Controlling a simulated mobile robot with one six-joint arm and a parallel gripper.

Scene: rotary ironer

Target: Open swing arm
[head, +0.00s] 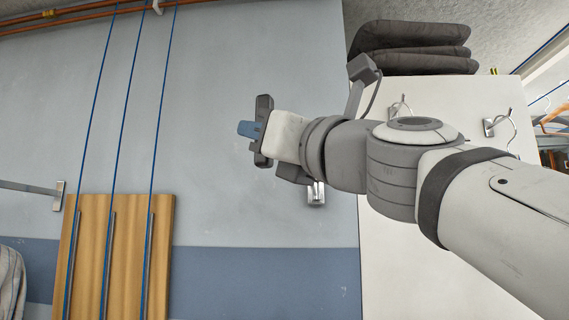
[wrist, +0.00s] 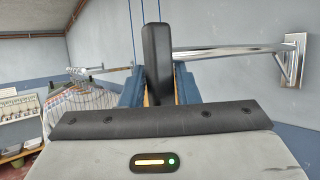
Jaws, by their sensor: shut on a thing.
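My gripper (head: 244,129) is at the upper middle of the head view, pointing left. Its blue fingers (wrist: 158,88) flank an upright dark grip (wrist: 157,55) in the wrist view and are shut on it. In the head view, the dark grip (head: 265,105) stands upright behind the near finger. The chrome swing arm (wrist: 225,52) reaches from a wall bracket (wrist: 294,60) at the right to behind the grip. Their join is hidden. In the head view, the bracket (head: 316,194) shows below my wrist, while the bar is hidden behind my gripper.
A wooden panel (head: 123,240) with blue cords stands against the wall at left. Another wall rail (head: 28,187) is at the far left. Hanging clothes (wrist: 88,105) and shelves (wrist: 18,130) are at left in the wrist view.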

